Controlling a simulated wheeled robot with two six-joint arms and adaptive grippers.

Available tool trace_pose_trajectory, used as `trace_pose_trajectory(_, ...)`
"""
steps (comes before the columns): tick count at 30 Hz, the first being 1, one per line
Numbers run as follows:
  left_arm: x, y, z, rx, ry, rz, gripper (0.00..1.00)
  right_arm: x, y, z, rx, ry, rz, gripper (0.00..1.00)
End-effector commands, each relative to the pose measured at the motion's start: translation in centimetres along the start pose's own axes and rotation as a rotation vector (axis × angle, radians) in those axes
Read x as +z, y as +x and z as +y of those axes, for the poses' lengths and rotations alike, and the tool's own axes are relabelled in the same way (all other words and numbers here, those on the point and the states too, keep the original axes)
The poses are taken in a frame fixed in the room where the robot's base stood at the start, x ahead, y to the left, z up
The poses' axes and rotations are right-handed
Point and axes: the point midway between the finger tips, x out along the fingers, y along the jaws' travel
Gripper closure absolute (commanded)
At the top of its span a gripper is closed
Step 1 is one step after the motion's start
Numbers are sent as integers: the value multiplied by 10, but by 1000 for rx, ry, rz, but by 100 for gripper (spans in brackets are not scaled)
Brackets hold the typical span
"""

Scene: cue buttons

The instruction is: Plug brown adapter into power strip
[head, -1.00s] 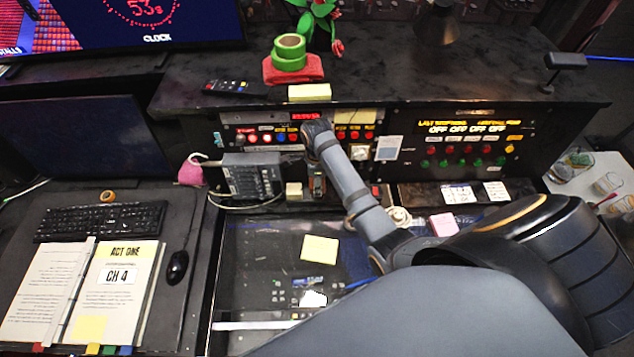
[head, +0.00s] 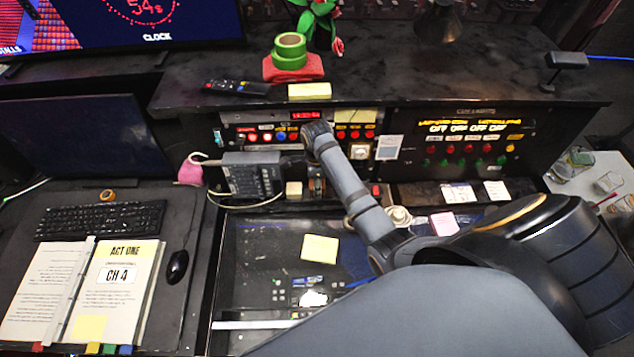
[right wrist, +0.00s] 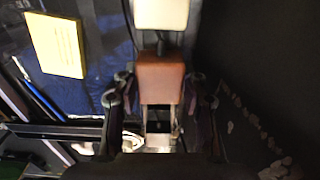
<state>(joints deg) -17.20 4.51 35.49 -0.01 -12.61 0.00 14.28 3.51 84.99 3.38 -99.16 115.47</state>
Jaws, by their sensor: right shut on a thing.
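The brown adapter (right wrist: 160,78) is between the fingers of my right gripper (right wrist: 160,100) in the right wrist view, and the gripper is shut on it. In the head view my right gripper (head: 317,180) is low against the front of the console, with the adapter mostly hidden by it. A dark strip with a red switch (head: 376,190), apparently the power strip, runs along the console's foot there. A cream block (head: 294,189) sits at its left part and shows ahead of the adapter in the wrist view (right wrist: 160,14). Whether the adapter's prongs are in a socket is hidden. My left gripper is not in view.
A grey box (head: 250,176) with a looped cable stands left of my gripper. A white coiled thing (head: 399,217) lies to its right. Button panels (head: 465,140) face the desk above. A yellow note (head: 319,249) lies on the glassy desk surface.

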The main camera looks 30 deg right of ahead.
Motion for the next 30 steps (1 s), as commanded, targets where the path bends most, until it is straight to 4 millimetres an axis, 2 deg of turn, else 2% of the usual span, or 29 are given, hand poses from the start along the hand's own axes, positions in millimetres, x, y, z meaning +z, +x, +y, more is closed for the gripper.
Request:
trace_pose_trajectory(19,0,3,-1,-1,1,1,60,0,20,0,-1,0,-1,94)
trace_pose_trajectory(28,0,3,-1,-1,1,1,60,0,21,0,-1,0,-1,94)
trace_pose_trajectory(29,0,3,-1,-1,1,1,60,0,21,0,-1,0,-1,55)
trace_pose_trajectory(30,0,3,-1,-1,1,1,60,0,21,0,-1,0,-1,49)
